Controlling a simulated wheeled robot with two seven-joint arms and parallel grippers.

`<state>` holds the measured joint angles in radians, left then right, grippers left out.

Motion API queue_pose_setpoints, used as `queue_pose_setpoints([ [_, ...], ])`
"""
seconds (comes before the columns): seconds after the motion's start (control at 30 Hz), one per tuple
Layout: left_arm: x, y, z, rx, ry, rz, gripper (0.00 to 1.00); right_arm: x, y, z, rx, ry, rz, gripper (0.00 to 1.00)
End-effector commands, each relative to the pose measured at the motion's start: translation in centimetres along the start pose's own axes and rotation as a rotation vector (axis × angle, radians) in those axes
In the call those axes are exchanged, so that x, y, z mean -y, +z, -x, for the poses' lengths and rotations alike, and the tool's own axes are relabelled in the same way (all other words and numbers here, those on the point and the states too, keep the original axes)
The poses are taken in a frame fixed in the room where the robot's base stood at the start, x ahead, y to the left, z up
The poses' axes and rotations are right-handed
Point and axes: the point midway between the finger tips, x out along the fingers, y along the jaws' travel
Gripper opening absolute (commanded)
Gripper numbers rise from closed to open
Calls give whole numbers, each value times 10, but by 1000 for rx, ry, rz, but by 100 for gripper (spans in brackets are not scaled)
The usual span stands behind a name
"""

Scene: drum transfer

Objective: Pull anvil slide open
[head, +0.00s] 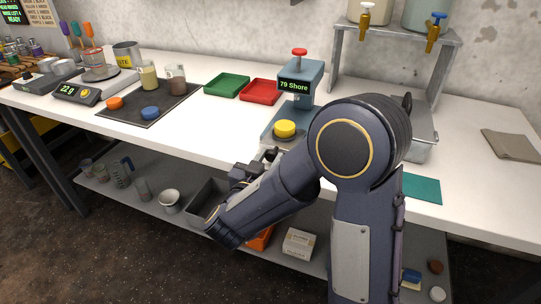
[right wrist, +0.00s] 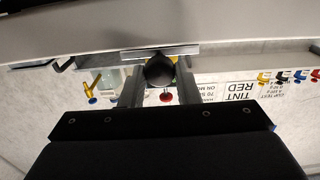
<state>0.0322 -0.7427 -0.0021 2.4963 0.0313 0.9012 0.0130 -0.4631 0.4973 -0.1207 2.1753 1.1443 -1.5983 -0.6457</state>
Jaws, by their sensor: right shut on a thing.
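The hardness tester (head: 302,82) is a blue-grey stand with a red top knob and a display reading "79 Shore". A yellow puck (head: 285,128) sits on the round anvil of its slide (head: 270,137), low at the front of the tester. My right gripper (head: 268,157) is at the table's front edge, in front of the slide, partly hidden by my own arm. In the right wrist view, a dark round knob (right wrist: 159,70) sits between the two fingers, and the gripper (right wrist: 160,86) is shut on it. My left gripper is not in view.
A green tray (head: 227,86) and a red tray (head: 262,92) lie left of the tester. A metal stand (head: 395,36) with tapped containers is behind right. A dark mat (head: 130,112) holds jars and pucks. A lower shelf (head: 130,200) carries cups and boxes.

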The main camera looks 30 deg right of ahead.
Motion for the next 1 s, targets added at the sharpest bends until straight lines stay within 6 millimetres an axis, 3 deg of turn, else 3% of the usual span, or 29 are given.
queue_pose_setpoints([
  [0.17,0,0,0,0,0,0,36,1,2,3,6,-6,4,0],
  [0.2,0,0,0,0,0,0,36,1,3,3,6,-7,5,33],
  [0.33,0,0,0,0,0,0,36,1,2,2,5,-6,4,50],
  [0.67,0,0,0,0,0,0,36,1,2,5,3,-6,3,50],
  [1.0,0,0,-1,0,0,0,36,1,2,58,3,-11,3,50],
])
